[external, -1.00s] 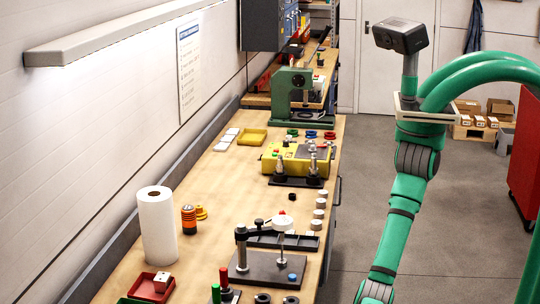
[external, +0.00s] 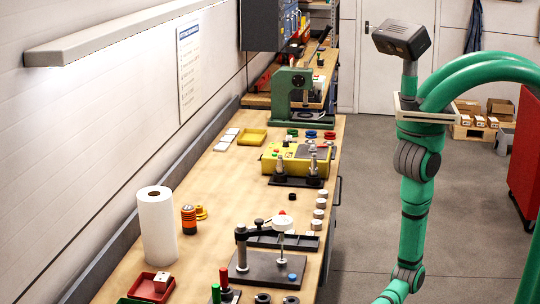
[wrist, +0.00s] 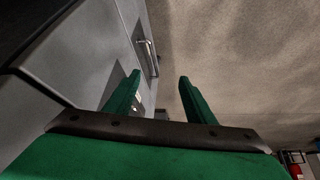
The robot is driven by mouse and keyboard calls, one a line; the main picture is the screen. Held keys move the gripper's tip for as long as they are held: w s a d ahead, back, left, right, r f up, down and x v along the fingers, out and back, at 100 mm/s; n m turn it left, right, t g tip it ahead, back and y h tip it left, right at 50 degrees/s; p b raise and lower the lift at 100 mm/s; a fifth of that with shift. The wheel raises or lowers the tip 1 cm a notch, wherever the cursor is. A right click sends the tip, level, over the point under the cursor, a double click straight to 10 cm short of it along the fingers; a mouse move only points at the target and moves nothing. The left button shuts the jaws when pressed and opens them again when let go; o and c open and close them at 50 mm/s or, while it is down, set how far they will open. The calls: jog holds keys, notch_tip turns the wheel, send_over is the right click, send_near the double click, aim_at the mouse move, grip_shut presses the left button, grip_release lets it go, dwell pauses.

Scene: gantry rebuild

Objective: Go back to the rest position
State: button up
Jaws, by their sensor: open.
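My green arm hangs down on the right side of the external view, beside the workbench (external: 215,215). Its lower end bends left and leaves the bottom edge of that view, so the gripper is hidden there. In the wrist view my gripper (wrist: 158,90) shows two green fingers set wide apart with nothing between them. Beyond the fingers are the grey cabinet front with a handle (wrist: 148,58) on the left and bare floor (wrist: 230,60) on the right.
The bench holds a paper towel roll (external: 157,228), a yellow box (external: 297,160), a green press (external: 300,100) and a dark fixture plate (external: 265,268). A red cabinet (external: 525,150) stands at the right. Open floor (external: 365,200) lies between bench and cabinet.

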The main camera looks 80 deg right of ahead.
jog(key=w+d+r+m+t, duration=0.1)
jog(key=d+r+m+t, duration=0.15)
jog(key=d, duration=0.65)
jog(key=w+d+r+m+t, duration=0.2)
jog(key=d+m, duration=0.1)
jog(key=d, duration=0.6)
jog(key=w+d+r+m+t, duration=0.1)
jog(key=d+r+m+t, duration=0.15)
jog(key=d, duration=0.65)
jog(key=s+d+r+m+t+h, duration=0.3)
jog(key=d+r, duration=0.5)
jog(key=r, duration=0.2)
jog(key=s+d+r+m+t+h, duration=0.2)
jog(key=s+d+r+m+t, duration=0.1)
jog(key=d+r, duration=0.6)
notch_tip(320, 180, up, 2)
jog(key=shift+s+d+r+m+t+h, duration=0.1)
jog(key=shift+s+d+m+t+h, duration=0.15)
jog(key=shift+m+h, duration=0.2)
